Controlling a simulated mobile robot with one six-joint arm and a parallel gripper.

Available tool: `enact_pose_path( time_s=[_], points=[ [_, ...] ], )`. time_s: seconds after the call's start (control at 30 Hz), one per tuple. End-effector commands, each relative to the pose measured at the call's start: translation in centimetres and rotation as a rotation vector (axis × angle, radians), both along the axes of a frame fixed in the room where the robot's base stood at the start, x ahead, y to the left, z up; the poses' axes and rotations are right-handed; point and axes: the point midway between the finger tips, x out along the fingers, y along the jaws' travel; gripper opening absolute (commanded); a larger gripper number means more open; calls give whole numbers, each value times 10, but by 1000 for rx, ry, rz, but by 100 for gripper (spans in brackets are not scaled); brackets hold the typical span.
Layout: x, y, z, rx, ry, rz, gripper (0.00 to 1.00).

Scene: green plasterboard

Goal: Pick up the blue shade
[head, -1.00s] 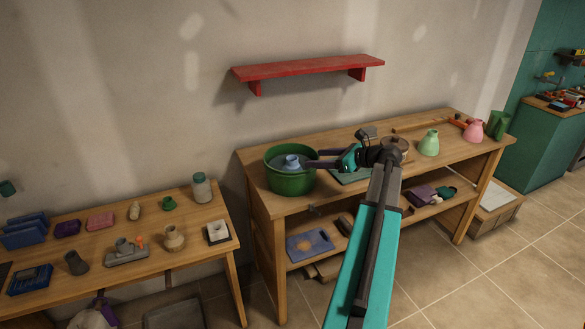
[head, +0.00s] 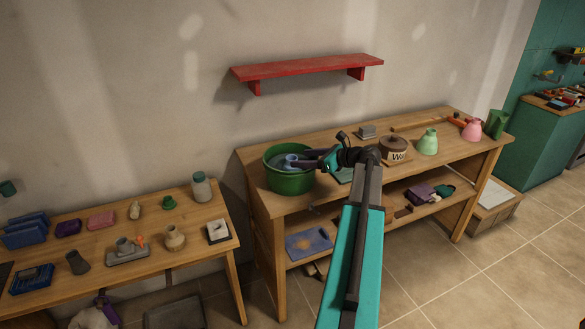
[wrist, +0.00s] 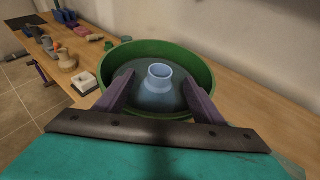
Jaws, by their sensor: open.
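The blue shade (head: 291,161) stands upright inside a round green tub (head: 288,182) at the left end of the workbench. In the wrist view, the light blue shade (wrist: 159,84), with its narrow neck up, sits within the green tub (wrist: 203,63). My gripper (head: 304,160) is open and reaches over the tub's right rim. In the wrist view its two purple-grey fingers (wrist: 159,90) lie on either side of the shade, with gaps on both sides. The shade's lower edge is partly hidden, and I cannot tell whether the fingers are level with it.
The workbench (head: 240,158) also holds a labelled brown pot (head: 394,151), a green shade (head: 428,142) and a pink shade (head: 471,130). A red shelf (head: 307,68) hangs on the wall above. A lower table (head: 130,277) with several small items stands at left.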

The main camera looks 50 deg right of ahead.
Motion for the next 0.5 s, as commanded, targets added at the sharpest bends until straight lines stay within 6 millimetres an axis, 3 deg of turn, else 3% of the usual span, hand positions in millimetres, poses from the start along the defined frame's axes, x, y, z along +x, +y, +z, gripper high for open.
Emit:
enact_pose_path(
  time_s=[0.3, 0.5],
  points=[
    [35, 7, -12, 1, 0, 1, 63],
    [41, 9, -15, 0, 0, 1, 63]
  ],
)
